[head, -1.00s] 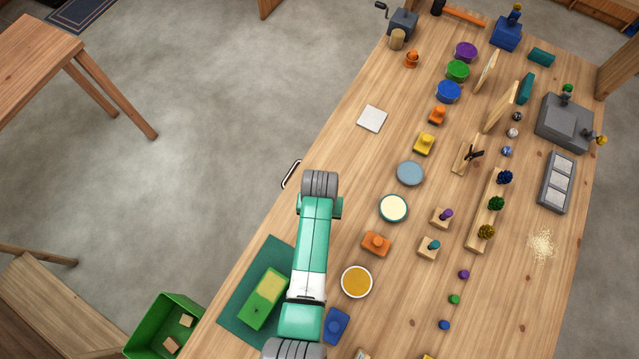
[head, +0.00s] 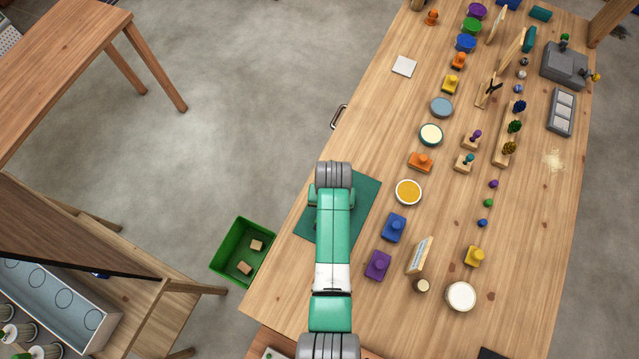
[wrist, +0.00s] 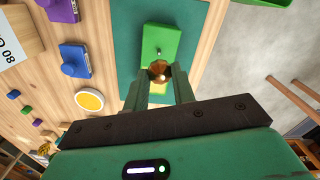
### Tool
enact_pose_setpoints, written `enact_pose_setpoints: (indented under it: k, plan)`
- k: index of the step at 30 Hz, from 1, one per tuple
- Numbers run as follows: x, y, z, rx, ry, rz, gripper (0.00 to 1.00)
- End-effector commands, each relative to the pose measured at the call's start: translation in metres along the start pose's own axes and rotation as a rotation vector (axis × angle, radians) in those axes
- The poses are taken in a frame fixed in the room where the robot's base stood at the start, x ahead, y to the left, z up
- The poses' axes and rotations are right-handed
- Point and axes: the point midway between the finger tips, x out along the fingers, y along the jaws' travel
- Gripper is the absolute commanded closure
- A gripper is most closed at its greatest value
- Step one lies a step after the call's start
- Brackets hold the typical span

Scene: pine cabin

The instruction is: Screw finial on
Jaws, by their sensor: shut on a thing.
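In the wrist view my gripper (wrist: 160,76) is shut on a small round brown-gold finial (wrist: 160,70). The finial is above a green block (wrist: 162,38) that lies on a dark green mat (wrist: 130,30). A short thin metal stud (wrist: 158,51) stands up from the block, just past the finial in this view. Whether finial and stud touch I cannot tell. A yellow pad on the block shows partly between my fingers. In the head view my arm covers the block and my gripper, and the mat (head: 366,190) shows on both sides.
A green bin (head: 225,262) with wooden blocks stands left of the table (head: 270,300). Right of the mat are a dish of yellow-orange stuff (head: 408,192), a blue knobbed block (head: 394,228) and a purple one (head: 378,265). A white tile (head: 404,66) lies farther back.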

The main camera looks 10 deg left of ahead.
Motion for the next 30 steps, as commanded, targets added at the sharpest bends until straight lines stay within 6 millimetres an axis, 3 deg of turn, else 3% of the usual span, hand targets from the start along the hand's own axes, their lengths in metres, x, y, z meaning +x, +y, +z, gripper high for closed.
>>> enact_pose_setpoints:
  k: [11, 24, 30]
  plan:
    - [0.001, -0.001, 0.0, 0.006, 0.0, -0.001, 0.97]
    - [0.045, -0.001, 0.0, 0.005, 0.0, 0.0, 0.97]
    - [0.045, -0.001, 0.0, 0.005, 0.0, 0.0, 0.97]
